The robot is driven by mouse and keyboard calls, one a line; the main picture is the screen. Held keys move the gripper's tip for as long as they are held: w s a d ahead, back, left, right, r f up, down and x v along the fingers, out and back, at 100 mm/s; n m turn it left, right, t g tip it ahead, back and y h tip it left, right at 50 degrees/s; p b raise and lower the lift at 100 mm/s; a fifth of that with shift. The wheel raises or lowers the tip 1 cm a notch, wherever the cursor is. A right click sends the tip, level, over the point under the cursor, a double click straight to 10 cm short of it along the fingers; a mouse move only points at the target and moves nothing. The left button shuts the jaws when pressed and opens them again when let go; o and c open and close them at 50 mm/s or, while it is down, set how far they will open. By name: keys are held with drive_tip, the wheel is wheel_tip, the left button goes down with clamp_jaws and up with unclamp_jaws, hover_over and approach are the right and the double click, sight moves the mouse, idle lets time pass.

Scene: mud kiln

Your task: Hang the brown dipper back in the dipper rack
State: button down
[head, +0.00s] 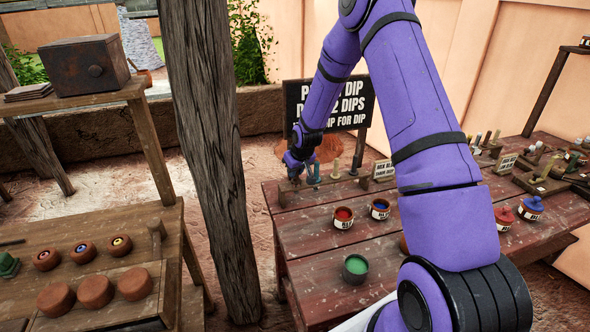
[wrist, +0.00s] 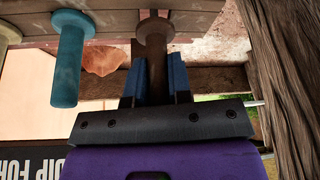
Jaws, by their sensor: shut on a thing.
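My gripper (wrist: 157,82) is shut on the brown dipper (wrist: 155,42), with a blue finger on each side of its handle. In the wrist view the dipper's round collar is close to the edge of the wooden dipper rack (wrist: 108,24); I cannot tell whether it rests in a slot. A teal dipper (wrist: 69,60) hangs in the rack beside it, to the left. In the head view my gripper (head: 296,176) is at the left end of the rack (head: 289,197), next to the teal dipper (head: 316,172). The brown dipper is not clear there.
Open pots of red (head: 343,217), blue (head: 380,209) and green glaze (head: 355,267) stand on the table (head: 305,237) before the rack. A black sign (head: 330,100) stands behind. A wooden post (head: 208,130) rises left of the table. Lidded pots (head: 531,207) are at right.

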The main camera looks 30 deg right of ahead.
drive_tip(key=shift+f, duration=0.4)
idle(0.3)
drive_tip(key=shift+c, duration=2.4)
unclamp_jaws()
drive_tip(key=shift+r, duration=3.75)
